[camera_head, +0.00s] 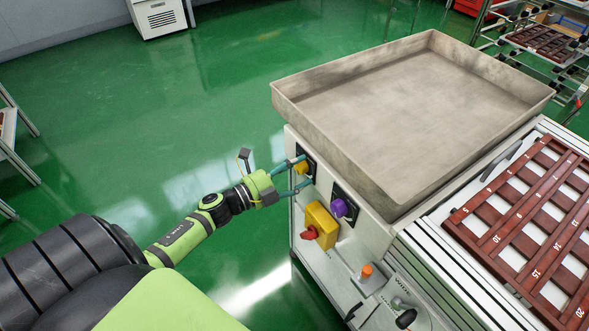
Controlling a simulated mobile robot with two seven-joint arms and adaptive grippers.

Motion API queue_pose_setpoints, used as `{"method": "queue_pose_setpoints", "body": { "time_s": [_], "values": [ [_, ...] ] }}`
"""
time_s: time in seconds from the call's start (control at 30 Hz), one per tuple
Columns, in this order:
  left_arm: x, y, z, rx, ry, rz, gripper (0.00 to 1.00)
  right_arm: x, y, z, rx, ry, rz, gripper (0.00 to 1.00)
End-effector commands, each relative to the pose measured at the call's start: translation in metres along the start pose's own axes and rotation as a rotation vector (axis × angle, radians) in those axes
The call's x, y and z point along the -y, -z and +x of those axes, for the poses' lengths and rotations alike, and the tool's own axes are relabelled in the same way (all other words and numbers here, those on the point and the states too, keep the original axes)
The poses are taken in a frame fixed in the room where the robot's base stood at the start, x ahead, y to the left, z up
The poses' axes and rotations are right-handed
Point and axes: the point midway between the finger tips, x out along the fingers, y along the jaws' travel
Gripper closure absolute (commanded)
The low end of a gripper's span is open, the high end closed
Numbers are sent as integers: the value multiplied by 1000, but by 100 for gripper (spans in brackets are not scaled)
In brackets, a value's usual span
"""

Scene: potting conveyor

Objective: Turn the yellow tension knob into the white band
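The yellow tension knob (301,167) sits on a dark plate at the upper left of the machine's front panel. My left gripper (304,172) reaches it from the left, with one teal finger above the knob and the other below it. The fingers are spread around the knob, and a gap seems to show on the lower side. Contact is too small to make out. The fingers and the dark plate's edge crowd the knob, and I cannot make out a white band or a pointer. My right gripper is not in view.
A purple knob (339,208) is right of the yellow one. Below are a yellow box with a red knob (309,233) and an orange button (366,270). A large grey hopper (285,103) overhangs the panel. Red-brown numbered trays (459,228) lie right.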

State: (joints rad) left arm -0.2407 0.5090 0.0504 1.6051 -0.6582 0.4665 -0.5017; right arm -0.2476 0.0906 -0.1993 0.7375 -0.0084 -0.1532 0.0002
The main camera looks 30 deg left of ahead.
Motion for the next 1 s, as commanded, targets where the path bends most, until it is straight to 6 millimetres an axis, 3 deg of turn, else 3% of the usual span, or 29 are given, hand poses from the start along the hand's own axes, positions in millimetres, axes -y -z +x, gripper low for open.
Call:
{"method": "queue_pose_setpoints", "body": {
  "time_s": [0.33, 0.73, 1.0],
  "values": [
    [-3, -2, -13, 5, -7, -1, 38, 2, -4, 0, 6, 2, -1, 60],
    [-2, 0, -93, 4, -6, -2, 38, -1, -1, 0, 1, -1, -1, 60],
    [0, 0, -119, 2, -3, 1, 38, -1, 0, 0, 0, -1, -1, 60]
  ]
}}
